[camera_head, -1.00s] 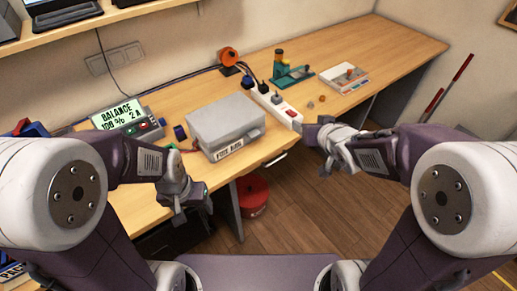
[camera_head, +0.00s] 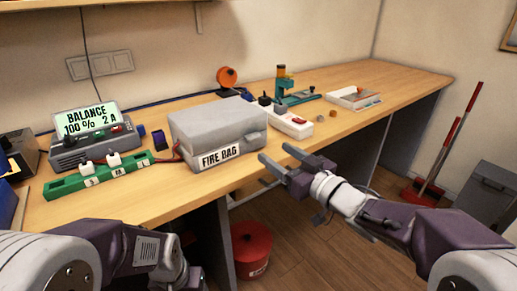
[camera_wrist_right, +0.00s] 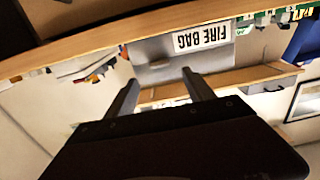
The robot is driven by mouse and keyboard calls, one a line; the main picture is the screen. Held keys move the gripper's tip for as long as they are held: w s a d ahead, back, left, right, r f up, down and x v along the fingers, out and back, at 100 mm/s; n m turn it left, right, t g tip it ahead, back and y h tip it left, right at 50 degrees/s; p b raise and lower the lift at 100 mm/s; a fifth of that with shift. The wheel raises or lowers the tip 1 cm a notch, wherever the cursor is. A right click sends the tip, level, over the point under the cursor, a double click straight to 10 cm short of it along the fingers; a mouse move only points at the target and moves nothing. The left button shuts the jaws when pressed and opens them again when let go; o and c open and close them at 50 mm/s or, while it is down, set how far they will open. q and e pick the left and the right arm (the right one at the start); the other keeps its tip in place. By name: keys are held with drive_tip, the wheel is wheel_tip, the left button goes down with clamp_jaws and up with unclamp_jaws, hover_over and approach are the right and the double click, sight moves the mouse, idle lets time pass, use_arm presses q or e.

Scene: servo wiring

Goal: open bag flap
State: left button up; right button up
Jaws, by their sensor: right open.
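The grey fire bag (camera_head: 213,127) sits on the wooden bench with its lid down and its white "FIRE BAG" label (camera_head: 220,156) facing me. A small tab (camera_head: 256,137) stands out at its right front side. My right gripper (camera_head: 276,164) is open and empty, to the right of the bag and in front of the bench edge, apart from the bag. In the right wrist view the bag label (camera_wrist_right: 202,38) shows beyond the two spread fingers (camera_wrist_right: 162,92). My left arm is at the lower left; its fingers are not clearly visible.
A balance charger (camera_head: 95,135) and a green board (camera_head: 100,178) stand left of the bag. A white power strip (camera_head: 292,124) lies to its right. A red bucket (camera_head: 251,248) stands below the bench. The bench front right is clear.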

drive_tip(key=x, duration=0.8)
drive_tip(key=shift+f+b, duration=0.1)
drive_tip(key=shift+b, duration=0.3)
drive_tip(key=shift+w+a, duration=0.15)
drive_tip(key=shift+w, duration=0.1)
clamp_jaws()
